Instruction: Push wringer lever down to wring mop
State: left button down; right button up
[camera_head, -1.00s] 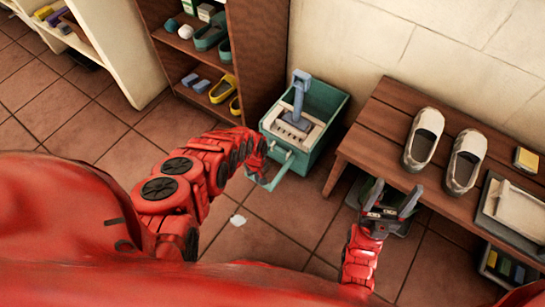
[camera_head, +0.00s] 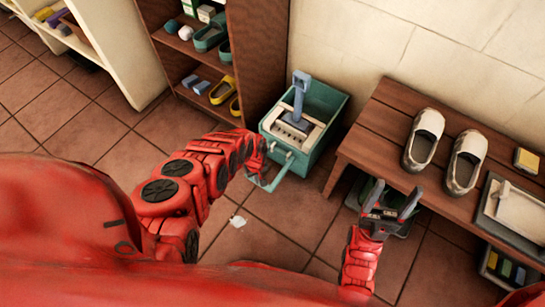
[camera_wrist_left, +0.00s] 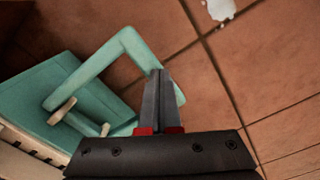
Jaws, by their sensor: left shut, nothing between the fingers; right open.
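The teal mop bucket (camera_head: 333,101) stands on the tiles between shelf and bench. A blue-grey upright piece (camera_head: 300,92) with a block at its foot stands in its pale wringer insert (camera_head: 312,136); I cannot tell whether it is the mop. A teal U-shaped bar (camera_head: 283,172), possibly the lever, juts from the bucket's front; it also shows in the left wrist view (camera_wrist_left: 92,67). My left gripper (camera_wrist_left: 160,80) is shut and empty, its fingers overlapping the bar's side; contact is unclear. My right gripper (camera_head: 392,199) is open and empty near the bench front.
A wooden bench (camera_head: 377,137) at right holds white shoes (camera_head: 424,140) and a tray (camera_head: 515,207). A brown shelf (camera_head: 250,45) with shoes stands behind left of the bucket. A white patch (camera_head: 237,221) lies on the open tiled floor in front.

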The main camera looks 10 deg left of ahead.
pick_arm(q)
jog(key=shift+s, duration=0.1)
dwell(0.5)
notch_tip(320, 180, up, 8)
jog(key=p, duration=0.8)
jog(key=shift+f, duration=0.1)
dwell(0.5)
